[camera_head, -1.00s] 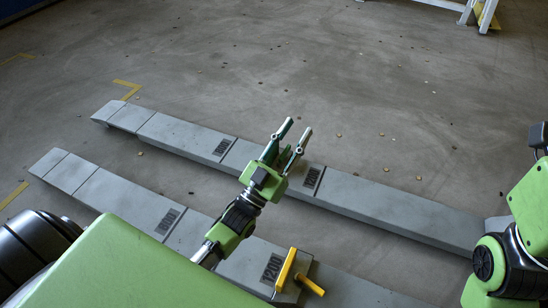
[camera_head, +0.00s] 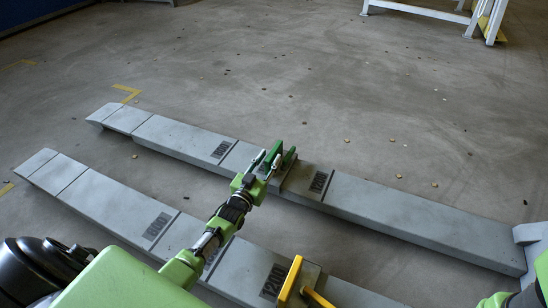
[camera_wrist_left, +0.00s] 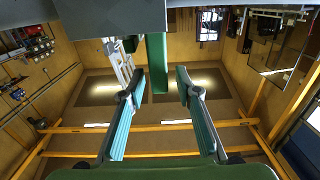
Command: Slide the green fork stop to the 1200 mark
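The green fork stop (camera_head: 274,152) is on the far grey fork (camera_head: 400,208), between that fork's two dark number marks. Its grey block (camera_head: 299,177) lies just left of the 1200 mark (camera_head: 319,181). My left gripper (camera_head: 266,162) is at the stop's green handle, partly hiding it. In the left wrist view a green bar (camera_wrist_left: 157,62) stands between the two spread fingers (camera_wrist_left: 155,82), with gaps visible on both sides. My left gripper is open. My right gripper is out of view.
The near fork (camera_head: 100,198) runs parallel, with a yellow stop (camera_head: 289,279) beside its own 1200 mark (camera_head: 272,281). A white frame (camera_head: 425,11) stands far back.

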